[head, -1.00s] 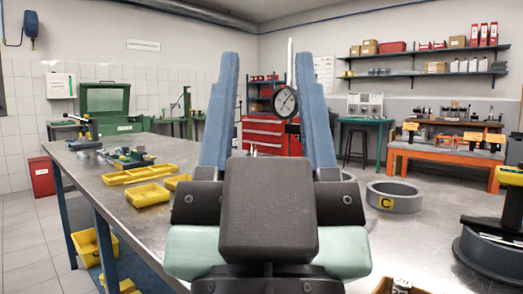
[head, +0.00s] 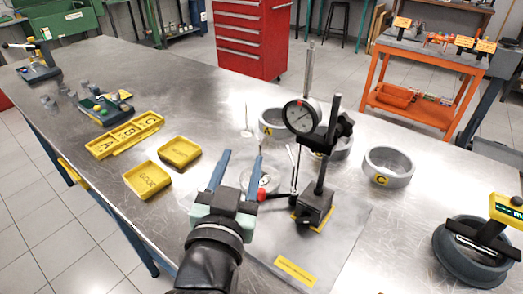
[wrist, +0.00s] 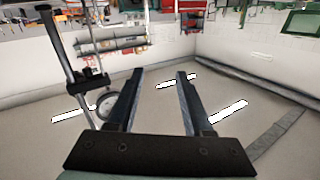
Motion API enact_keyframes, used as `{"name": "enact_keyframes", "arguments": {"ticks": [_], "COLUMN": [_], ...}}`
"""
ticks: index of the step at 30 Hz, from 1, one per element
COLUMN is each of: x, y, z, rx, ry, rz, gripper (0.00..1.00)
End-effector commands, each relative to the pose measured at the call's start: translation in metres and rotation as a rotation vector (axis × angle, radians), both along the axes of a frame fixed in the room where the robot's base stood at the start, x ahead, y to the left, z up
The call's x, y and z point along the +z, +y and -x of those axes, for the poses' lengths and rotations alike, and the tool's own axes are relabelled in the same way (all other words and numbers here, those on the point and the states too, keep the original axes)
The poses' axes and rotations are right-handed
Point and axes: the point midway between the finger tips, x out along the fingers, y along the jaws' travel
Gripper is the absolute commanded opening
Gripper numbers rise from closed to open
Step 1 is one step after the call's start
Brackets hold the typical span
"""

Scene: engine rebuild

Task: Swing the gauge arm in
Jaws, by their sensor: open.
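The gauge stand shows in the head view, with a dark post on a black base (head: 314,208) near the middle of the bench. A thin rod with a red ball (head: 262,194) is beside the base. My gripper (head: 240,157) is open and empty, left of the stand, its two blue fingers pointing away. In the wrist view the fingers (wrist: 158,75) are apart with nothing between them, and the gauge (wrist: 106,101) is left of them.
Metal rings stand on the bench (head: 200,100), including one marked C (head: 388,166) and one marked A (head: 272,122). Yellow trays (head: 180,151) lie at left. A yellow-topped tool (head: 505,212) stands at right in a dark ring. A red cabinet (head: 252,38) is behind.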

Motion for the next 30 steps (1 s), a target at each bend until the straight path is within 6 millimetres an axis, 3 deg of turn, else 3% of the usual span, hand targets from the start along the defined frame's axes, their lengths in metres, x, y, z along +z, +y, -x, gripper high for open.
{"name": "enact_keyframes", "arguments": {"ticks": [1, 9, 18, 23, 30], "x": [0.007, -0.024, -0.045, -0.052, -0.065], "y": [0.003, 0.006, 0.003, 0.001, -0.01], "z": [0.004, 0.039, 0.076, 0.074, 0.04], "rx": [-0.009, -0.081, -0.133, -0.14, -0.141], "ry": [0.053, 0.27, 0.383, 0.391, 0.39], "rz": [0.002, 0.024, 0.058, 0.061, 0.061], "gripper": [0.51, 0.51, 0.51, 0.51, 0.51]}}
